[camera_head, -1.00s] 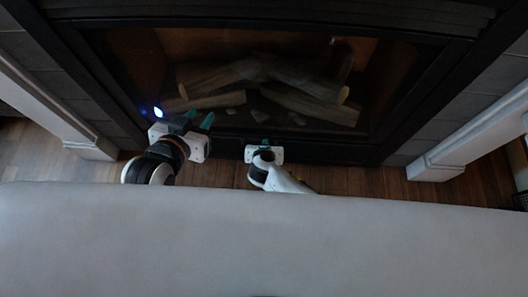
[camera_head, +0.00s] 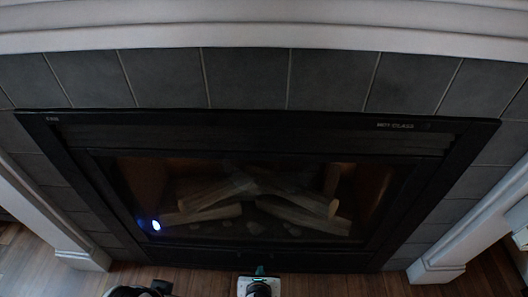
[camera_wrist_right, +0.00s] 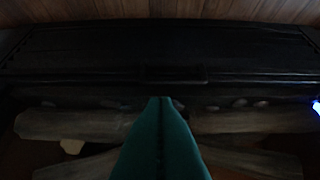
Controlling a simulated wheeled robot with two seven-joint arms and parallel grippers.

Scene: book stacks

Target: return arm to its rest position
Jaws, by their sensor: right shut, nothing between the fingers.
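My right gripper (camera_head: 260,270) pokes up at the bottom middle of the head view, in front of the fireplace's lower frame. Its teal fingers are shut with nothing between them. In the right wrist view the closed teal fingers (camera_wrist_right: 161,105) rise from the bottom centre, with the fireplace logs behind them. Part of my left arm (camera_head: 125,291) shows at the bottom left edge of the head view, with a dark piece beside it. The left fingers cannot be made out.
A black-framed fireplace (camera_head: 300,118) with logs (camera_head: 205,192) behind glass fills the middle. Grey tiles (camera_head: 245,78) and a white surround (camera_head: 260,30) border it. Wooden floor (camera_head: 200,280) shows below. A bright blue-white light (camera_head: 156,225) shows at the glass's lower left.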

